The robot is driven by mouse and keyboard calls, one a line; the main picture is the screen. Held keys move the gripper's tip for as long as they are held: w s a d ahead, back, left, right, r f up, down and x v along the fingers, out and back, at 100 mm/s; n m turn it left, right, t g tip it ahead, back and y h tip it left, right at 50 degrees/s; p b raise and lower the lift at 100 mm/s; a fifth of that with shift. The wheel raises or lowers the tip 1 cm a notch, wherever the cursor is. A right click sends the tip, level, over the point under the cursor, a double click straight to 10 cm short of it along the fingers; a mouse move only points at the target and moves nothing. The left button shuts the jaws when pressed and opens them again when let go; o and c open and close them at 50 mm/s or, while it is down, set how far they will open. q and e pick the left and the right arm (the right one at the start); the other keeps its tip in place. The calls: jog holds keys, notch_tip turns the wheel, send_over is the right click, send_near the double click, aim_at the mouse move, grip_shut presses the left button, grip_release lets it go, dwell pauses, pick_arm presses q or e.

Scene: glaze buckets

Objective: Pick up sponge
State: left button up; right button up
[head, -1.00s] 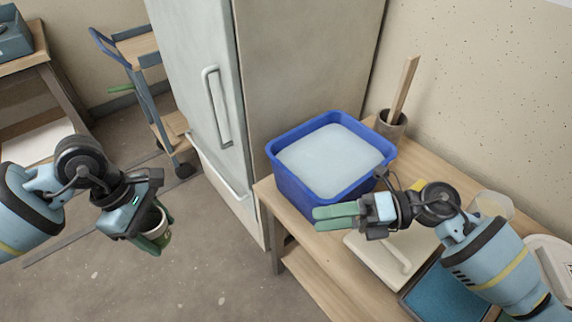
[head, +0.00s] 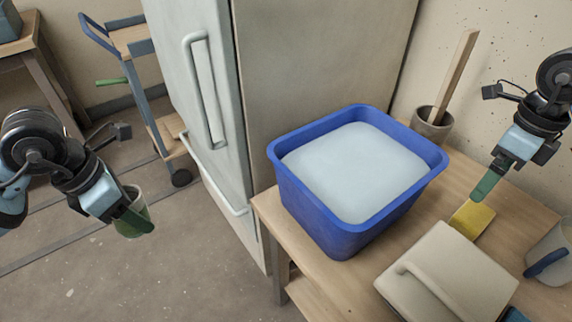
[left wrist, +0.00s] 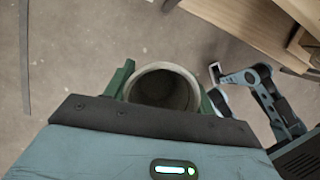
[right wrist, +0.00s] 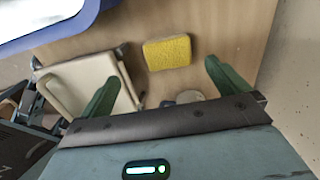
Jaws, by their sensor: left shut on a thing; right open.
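The yellow sponge (head: 472,219) lies flat on the wooden table behind the beige lidded box; it also shows in the right wrist view (right wrist: 167,53), ahead of the fingers. My right gripper (head: 485,187) is open and empty, its green fingers above the sponge; in the right wrist view its fingers (right wrist: 165,85) are spread wide, with the sponge beyond their tips.
A blue tub (head: 340,235) of pale liquid stands on the table (head: 277,220) left of the sponge. The beige box (head: 447,280) is in front of the sponge. A pot (head: 432,124) with a wooden stick stands behind, and a pitcher (head: 552,255) at right.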

pick_arm(q)
jog(key=shift+w+a, duration=0.1)
jog(key=shift+w, duration=0.1)
pick_arm(e)
jog(key=shift+w+d+r+h, duration=0.2)
jog(key=shift+d+r+h, duration=0.15)
jog(key=shift+d, duration=0.4)
pick_arm(q)
notch_tip(320, 180, down, 2)
jog(key=shift+f+b, duration=0.2)
jog(key=shift+b, duration=0.7)
pick_arm(e)
send_over(470, 210)
jog(key=f, duration=0.7)
jog(key=shift+w+d, duration=0.1)
jog(key=shift+d, duration=0.25)
jog(key=shift+r, duration=0.1)
pick_arm(q)
notch_tip(470, 210, down, 2)
jog(key=shift+f+b, duration=0.15)
jog(key=shift+b, duration=0.65)
pick_arm(e)
jog(key=f, duration=0.5)
jog(key=shift+a+f, duration=0.15)
jog(key=shift+a, duration=0.1)
